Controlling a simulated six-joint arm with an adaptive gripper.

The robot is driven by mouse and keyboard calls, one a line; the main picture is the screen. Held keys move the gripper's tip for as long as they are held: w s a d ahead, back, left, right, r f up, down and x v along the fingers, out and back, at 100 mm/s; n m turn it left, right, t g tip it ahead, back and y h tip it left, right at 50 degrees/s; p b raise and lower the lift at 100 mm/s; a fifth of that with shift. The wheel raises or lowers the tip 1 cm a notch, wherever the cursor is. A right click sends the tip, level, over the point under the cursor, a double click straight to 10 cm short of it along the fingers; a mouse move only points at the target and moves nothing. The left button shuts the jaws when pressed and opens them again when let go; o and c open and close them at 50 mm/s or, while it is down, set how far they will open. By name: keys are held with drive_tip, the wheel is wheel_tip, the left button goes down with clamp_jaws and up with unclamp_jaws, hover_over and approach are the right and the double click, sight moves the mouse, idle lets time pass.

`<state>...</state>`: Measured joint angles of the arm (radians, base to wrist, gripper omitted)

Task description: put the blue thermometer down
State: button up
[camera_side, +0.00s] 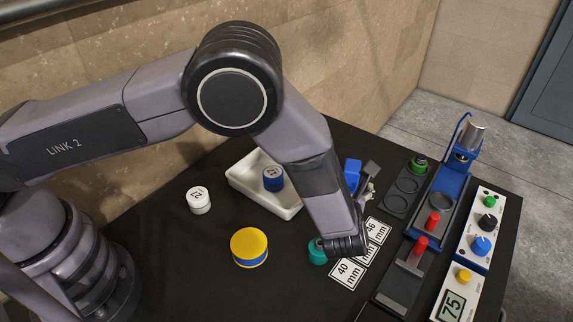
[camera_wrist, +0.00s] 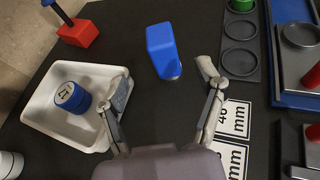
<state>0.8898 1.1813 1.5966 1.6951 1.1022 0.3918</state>
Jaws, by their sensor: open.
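The blue thermometer (camera_side: 352,176), a blue block-shaped body, is at the back of the black table, right of the white tray. In the wrist view the blue thermometer (camera_wrist: 161,46) has a small grey metal end at its lower side. It lies ahead of and between my fingertips, with dark gaps on both sides and no finger touching it. My gripper (camera_wrist: 164,80) is open and empty. In the side view my gripper (camera_side: 369,180) is partly hidden by my arm, just right of the thermometer.
A white tray (camera_side: 243,185) holds a blue cylinder (camera_side: 273,178). A rack with round recesses (camera_side: 396,203), a blue press (camera_side: 450,185) and a control box (camera_side: 477,232) stand right. Number cards (camera_side: 347,273), a teal cylinder (camera_side: 317,252) and a yellow tin (camera_side: 249,244) are nearer.

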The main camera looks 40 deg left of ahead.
drive_tip(key=a+r+n+g+y, duration=0.35)
drive_tip(key=a+r+n, duration=0.45)
drive_tip(key=a+r, duration=0.5)
drive_tip(key=s+a+r+n+g+h, duration=0.1)
drive_tip(key=s+a+r+n+g, duration=0.4)
drive_tip(key=s+a+r+n, duration=0.55)
drive_tip(key=s+a+r+n+h, duration=0.2)
drive_tip(key=s+n, duration=0.2)
drive_tip(key=s, duration=0.3)
drive_tip(key=s+a+r+n+t+h, duration=0.1)
drive_tip(key=s+a+r+n+h, duration=0.1)
drive_tip(key=s, duration=0.4)
drive_tip(key=s+a+r+n+h, duration=0.2)
drive_tip(key=s+r+n+h, duration=0.1)
drive_tip(key=s+n, duration=0.4)
drive_tip(key=shift+s+a+r, duration=0.15)
drive_tip(key=shift+s+r, duration=0.1)
drive_tip(key=shift+s, duration=0.05)
